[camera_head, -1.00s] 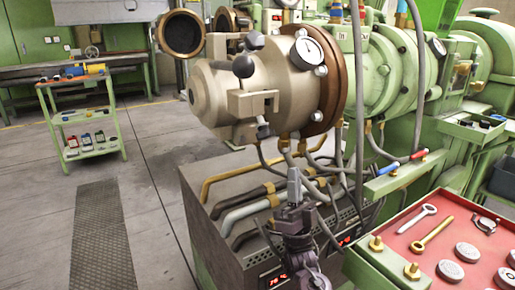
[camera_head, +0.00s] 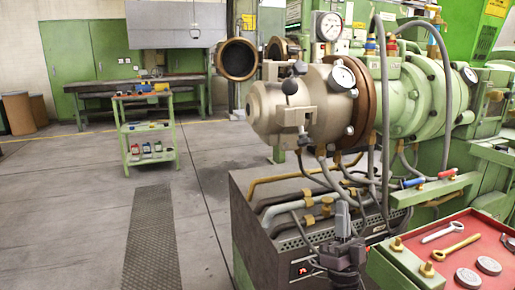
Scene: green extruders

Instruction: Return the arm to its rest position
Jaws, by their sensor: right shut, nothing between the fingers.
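My right gripper (camera_head: 342,218) shows at the lower middle of the head view, pointing up. It is shut with nothing between its fingers. It is in front of the dark control cabinet (camera_head: 262,222) and left of the red tool tray (camera_head: 440,262). My left gripper is not in view. The beige extruder head (camera_head: 265,112) with its brown flange (camera_head: 364,105) is above and behind my right gripper. I cannot tell the exact gap between the gripper and the cabinet.
The red tray at the lower right holds wrenches (camera_head: 455,248) and round metal pieces (camera_head: 488,266). Hoses and pipes (camera_head: 290,206) run behind my gripper. A green tool cart (camera_head: 150,128) stands at the left. The floor (camera_head: 70,200) at left is clear.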

